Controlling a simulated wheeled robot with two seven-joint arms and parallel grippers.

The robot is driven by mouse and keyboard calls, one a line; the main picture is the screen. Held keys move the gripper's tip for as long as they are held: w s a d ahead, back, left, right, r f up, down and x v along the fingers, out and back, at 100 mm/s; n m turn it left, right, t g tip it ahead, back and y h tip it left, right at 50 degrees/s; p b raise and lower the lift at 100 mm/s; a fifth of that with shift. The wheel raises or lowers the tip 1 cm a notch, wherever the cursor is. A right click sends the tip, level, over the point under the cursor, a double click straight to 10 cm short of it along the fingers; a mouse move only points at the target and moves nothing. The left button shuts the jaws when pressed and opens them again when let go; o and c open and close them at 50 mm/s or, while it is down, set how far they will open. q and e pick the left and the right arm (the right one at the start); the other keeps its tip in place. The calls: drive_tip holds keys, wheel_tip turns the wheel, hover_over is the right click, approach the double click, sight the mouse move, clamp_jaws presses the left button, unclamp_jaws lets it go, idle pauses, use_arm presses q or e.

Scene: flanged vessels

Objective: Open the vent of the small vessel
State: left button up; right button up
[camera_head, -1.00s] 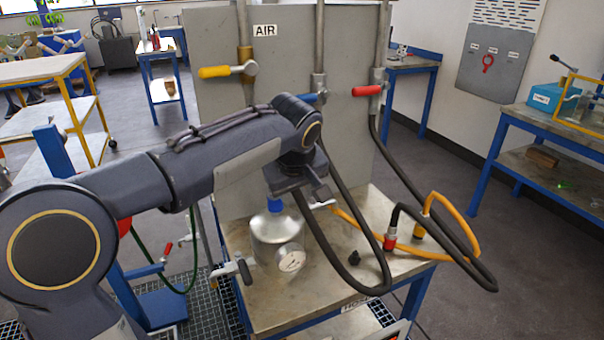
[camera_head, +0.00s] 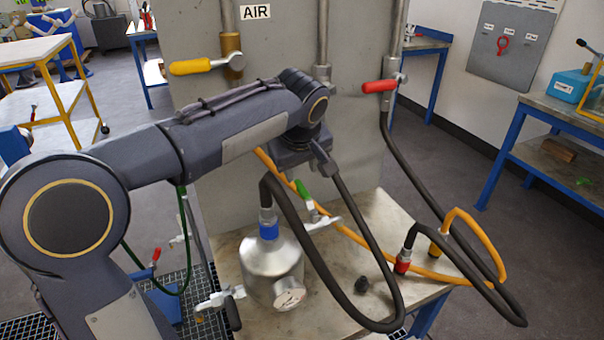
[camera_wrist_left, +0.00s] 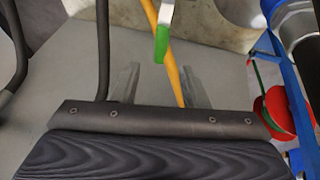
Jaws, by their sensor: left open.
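The small vessel (camera_head: 272,262) is a silver metal tank with a blue collar and a round gauge, upright on the bench. A dark hose ends at its top. A green valve handle (camera_head: 303,190) stands behind its upper right, and a silver fitting with a dark handle (camera_head: 226,299) is at its left side. I cannot tell which is the vent. My left gripper (camera_head: 322,164) hangs above and behind the vessel, near the green handle. In the left wrist view, the green handle (camera_wrist_left: 162,44) shows beyond the open, empty fingers (camera_wrist_left: 160,85). My right gripper is out of view.
A grey panel (camera_head: 290,30) labelled AIR stands behind, with a yellow lever (camera_head: 190,66) and a red lever (camera_head: 379,86). Dark and orange hoses loop over the bench's right side. A small black knob (camera_head: 361,285) lies on the bench top (camera_head: 340,265).

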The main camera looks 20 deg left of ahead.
sight(302, 188)
use_arm(q)
drive_tip(key=x, duration=0.7)
drive_tip(key=shift+f, duration=0.25)
clamp_jaws()
